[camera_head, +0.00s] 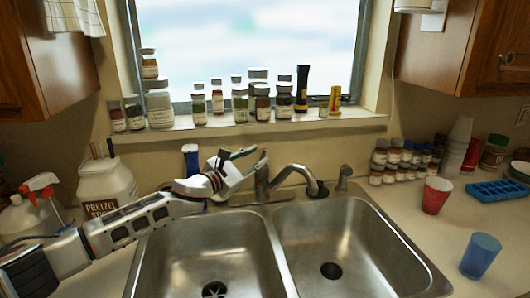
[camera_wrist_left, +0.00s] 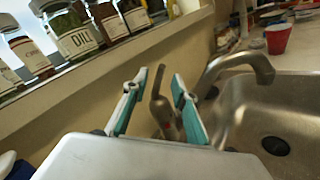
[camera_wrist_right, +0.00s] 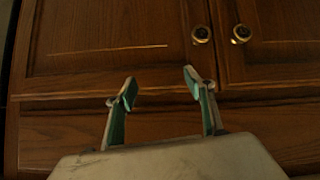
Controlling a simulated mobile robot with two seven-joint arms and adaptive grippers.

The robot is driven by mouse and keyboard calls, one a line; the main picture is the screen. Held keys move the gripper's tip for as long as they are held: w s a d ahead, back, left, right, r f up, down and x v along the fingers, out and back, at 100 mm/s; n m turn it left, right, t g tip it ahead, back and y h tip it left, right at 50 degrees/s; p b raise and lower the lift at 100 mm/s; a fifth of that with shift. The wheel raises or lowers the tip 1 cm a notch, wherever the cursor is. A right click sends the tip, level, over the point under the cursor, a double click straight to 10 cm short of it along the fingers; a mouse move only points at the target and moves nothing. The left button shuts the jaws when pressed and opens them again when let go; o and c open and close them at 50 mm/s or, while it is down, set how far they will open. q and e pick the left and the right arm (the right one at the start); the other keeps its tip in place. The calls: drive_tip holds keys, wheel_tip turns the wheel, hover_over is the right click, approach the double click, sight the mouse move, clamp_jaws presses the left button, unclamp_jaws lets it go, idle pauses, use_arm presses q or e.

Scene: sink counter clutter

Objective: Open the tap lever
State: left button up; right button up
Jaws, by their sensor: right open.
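The tap (camera_head: 290,174) stands behind the double sink, with its curved spout reaching right over the basins. Its lever (camera_head: 262,165) rises from the body at the left end of the spout. My left gripper (camera_head: 248,153) is beside the lever, just to its left in the head view. In the left wrist view the lever (camera_wrist_left: 160,100) stands upright between the two open teal-lined fingers (camera_wrist_left: 158,92); I cannot tell whether either finger touches it. My right gripper (camera_wrist_right: 158,92) is open and empty in front of wooden cabinet doors, outside the head view.
A sill (camera_head: 250,128) with several jars and a black torch (camera_head: 302,88) runs behind the tap. A side sprayer (camera_head: 343,177) stands right of the spout. Bottles and a pretzel jar (camera_head: 105,190) crowd the left. Red (camera_head: 436,195) and blue (camera_head: 480,255) cups stand right. Both basins are empty.

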sight(263, 153)
use_arm(q)
drive_tip(key=shift+x, duration=2.4)
clamp_jaws()
